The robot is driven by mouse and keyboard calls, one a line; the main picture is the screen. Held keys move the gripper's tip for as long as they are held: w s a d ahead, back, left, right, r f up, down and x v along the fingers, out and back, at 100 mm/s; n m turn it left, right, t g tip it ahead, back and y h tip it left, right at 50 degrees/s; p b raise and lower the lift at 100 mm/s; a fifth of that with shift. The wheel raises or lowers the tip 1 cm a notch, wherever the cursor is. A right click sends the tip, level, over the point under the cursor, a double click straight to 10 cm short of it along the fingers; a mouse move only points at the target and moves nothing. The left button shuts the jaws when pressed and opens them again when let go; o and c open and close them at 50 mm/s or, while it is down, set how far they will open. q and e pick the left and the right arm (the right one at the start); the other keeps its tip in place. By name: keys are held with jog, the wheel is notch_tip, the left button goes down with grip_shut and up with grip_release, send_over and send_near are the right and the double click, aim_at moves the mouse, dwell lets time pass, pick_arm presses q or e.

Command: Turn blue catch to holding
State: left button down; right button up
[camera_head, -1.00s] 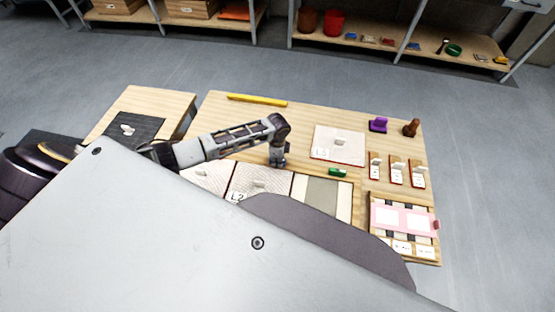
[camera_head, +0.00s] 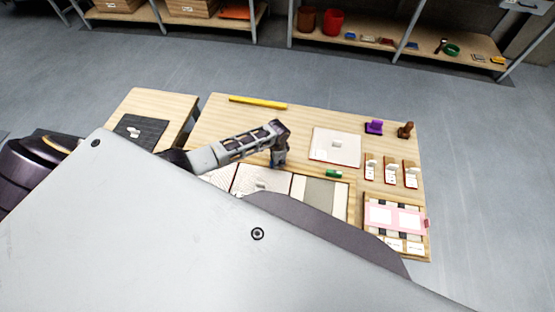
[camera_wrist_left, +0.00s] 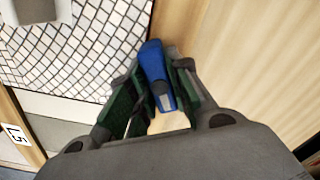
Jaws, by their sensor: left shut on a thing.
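The blue catch (camera_wrist_left: 153,62) shows in the left wrist view as a small elongated lever, with a pale rectangular mark at its near end. My left gripper (camera_wrist_left: 158,80) is shut on it, with one dark green-padded finger on each side. In the head view my left gripper (camera_head: 278,161) points down at the table, near the upper edge of the panel row. The catch cannot be made out clearly there. The panel marked L2 (camera_head: 246,179) lies just below the gripper in that view. My right gripper is not in view.
A grid-patterned mosaic panel (camera_wrist_left: 100,50) lies beside the catch in the wrist view. On the table are a white panel (camera_head: 322,146), a green piece (camera_head: 334,174), a yellow bar (camera_head: 258,103), a purple block (camera_head: 374,127) and a pink-framed tray (camera_head: 425,223). My own body hides the table's near part.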

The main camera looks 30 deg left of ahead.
pick_arm(q)
jog(key=n+p, duration=0.4)
jog(key=n, duration=0.1)
jog(key=shift+r, duration=0.15)
jog(key=shift+n+p, duration=0.3)
jog(key=shift+n, duration=0.4)
jog(key=shift+n+p, duration=0.5)
jog(key=shift+n, duration=0.4)
jog(key=n+p, duration=0.1)
jog(key=n, duration=0.1)
jog(key=shift+n, duration=0.9)
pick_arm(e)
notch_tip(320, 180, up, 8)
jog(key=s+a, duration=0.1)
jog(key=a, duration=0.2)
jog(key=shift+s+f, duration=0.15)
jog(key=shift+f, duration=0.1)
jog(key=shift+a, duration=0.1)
